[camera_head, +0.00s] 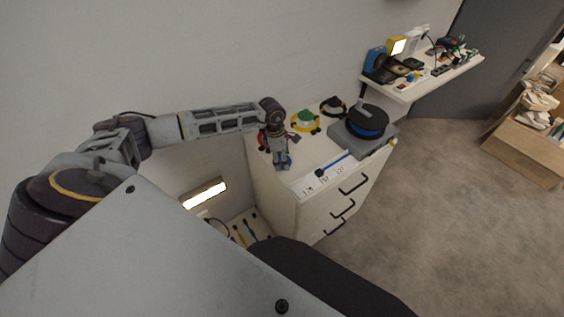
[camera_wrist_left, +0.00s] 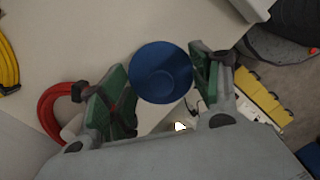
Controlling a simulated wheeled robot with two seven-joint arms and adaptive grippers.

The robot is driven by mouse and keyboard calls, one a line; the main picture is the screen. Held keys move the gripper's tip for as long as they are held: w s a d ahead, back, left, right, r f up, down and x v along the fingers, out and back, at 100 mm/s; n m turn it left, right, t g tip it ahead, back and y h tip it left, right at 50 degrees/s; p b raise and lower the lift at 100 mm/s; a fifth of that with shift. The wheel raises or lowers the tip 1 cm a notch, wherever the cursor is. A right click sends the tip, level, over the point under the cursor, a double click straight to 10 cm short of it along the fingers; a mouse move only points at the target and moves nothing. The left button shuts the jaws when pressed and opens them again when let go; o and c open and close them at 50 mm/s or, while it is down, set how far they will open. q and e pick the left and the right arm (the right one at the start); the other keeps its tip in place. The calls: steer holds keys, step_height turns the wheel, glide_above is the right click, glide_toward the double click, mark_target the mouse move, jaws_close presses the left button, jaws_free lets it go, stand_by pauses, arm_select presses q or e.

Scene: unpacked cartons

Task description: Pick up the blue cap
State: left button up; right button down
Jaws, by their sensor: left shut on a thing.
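The blue cap (camera_wrist_left: 162,73) is a round, dark blue piece with a hollow or dished face towards the camera, in the left wrist view. It sits between the two green-padded fingers of my left gripper (camera_wrist_left: 165,98), which is shut on it. In the head view my left gripper (camera_head: 283,163) points down over the near left part of the white cabinet top (camera_head: 305,178), and a bit of the blue cap (camera_head: 288,161) shows at its fingertips. I cannot tell whether the cap touches the surface. My right gripper is not in view.
On the cabinet top lie a red coil (camera_wrist_left: 52,108), a yellow-and-green coil (camera_head: 305,121), a black coil (camera_head: 333,106) and a blue-handled tool (camera_head: 335,164). A grey device with a black-and-blue disc (camera_head: 366,122) stands at right. A cluttered shelf (camera_head: 405,94) is beyond.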

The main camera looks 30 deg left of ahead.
arm_select(q)
steer(key=shift+r, duration=0.1)
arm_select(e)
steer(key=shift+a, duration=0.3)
arm_select(q)
steer(key=shift+r, duration=0.55)
step_height(320, 180, up, 7)
steer(key=shift+f, duration=0.1)
steer(key=shift+r, duration=1)
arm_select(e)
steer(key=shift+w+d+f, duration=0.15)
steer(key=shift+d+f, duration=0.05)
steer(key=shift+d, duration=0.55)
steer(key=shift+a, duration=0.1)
